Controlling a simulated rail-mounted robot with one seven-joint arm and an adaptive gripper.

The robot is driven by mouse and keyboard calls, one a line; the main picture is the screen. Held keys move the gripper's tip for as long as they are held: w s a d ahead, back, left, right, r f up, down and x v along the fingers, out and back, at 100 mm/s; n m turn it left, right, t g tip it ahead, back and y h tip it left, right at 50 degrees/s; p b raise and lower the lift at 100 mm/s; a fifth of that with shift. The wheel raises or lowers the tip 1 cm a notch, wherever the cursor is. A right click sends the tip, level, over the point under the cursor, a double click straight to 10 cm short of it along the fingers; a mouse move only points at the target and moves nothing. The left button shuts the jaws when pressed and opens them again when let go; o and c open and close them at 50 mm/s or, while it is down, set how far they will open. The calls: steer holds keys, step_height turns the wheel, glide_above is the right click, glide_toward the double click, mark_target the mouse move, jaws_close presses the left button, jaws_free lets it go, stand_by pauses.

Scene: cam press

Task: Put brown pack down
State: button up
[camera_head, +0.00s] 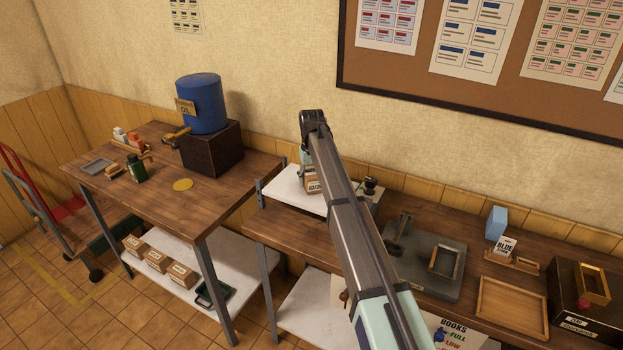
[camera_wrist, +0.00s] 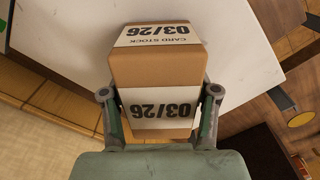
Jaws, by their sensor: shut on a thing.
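The brown pack (camera_wrist: 157,72) is a box with a white band reading "CARD STOCK 03/26". In the wrist view my gripper (camera_wrist: 160,100) is shut on it, one finger on each side. In the head view the brown pack (camera_head: 312,186) shows beside my arm, partly hidden by it, at the white raised shelf (camera_head: 283,190). The white surface (camera_wrist: 70,40) also shows beyond the pack in the wrist view. I cannot tell whether the pack touches it.
A small dark object (camera_head: 371,185) stands on the shelf's right side. The left table holds a blue oil drum (camera_head: 203,103) on a dark block. A grey press base (camera_head: 415,275), a wooden tray (camera_head: 512,305) and a blue pack (camera_head: 496,222) occupy the right bench.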

mark_target(312, 171)
steer(key=o, duration=1.4)
steer(key=shift+f, duration=0.1)
step_height(312, 171, up, 12)
steer(key=b, duration=0.3)
